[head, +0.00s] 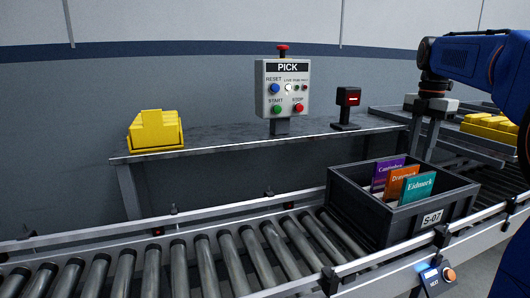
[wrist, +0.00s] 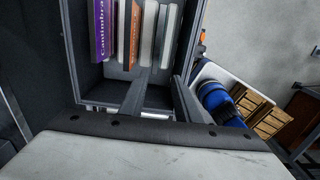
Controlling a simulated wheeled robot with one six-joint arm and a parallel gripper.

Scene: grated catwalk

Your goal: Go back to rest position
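My gripper (head: 421,148) hangs from the blue arm at the right of the head view, above the rear of the dark bin. In the wrist view my gripper (wrist: 161,82) shows two dark fingers apart, with nothing between them. The dark bin (head: 363,206) labelled S-07 stands on the roller conveyor. It holds a purple book (head: 380,177), an orange book (head: 401,180) and a teal book (head: 417,187), leaning upright. In the wrist view, the purple book (wrist: 102,30) and several page edges show inside the bin, beyond the fingers.
The roller conveyor (head: 200,265) runs along the front. Behind it a shelf (head: 225,140) carries yellow bins (head: 155,132), a PICK button box (head: 283,88) and a small red-lit device (head: 347,105). More yellow bins (head: 490,126) sit at right. The left rollers are clear.

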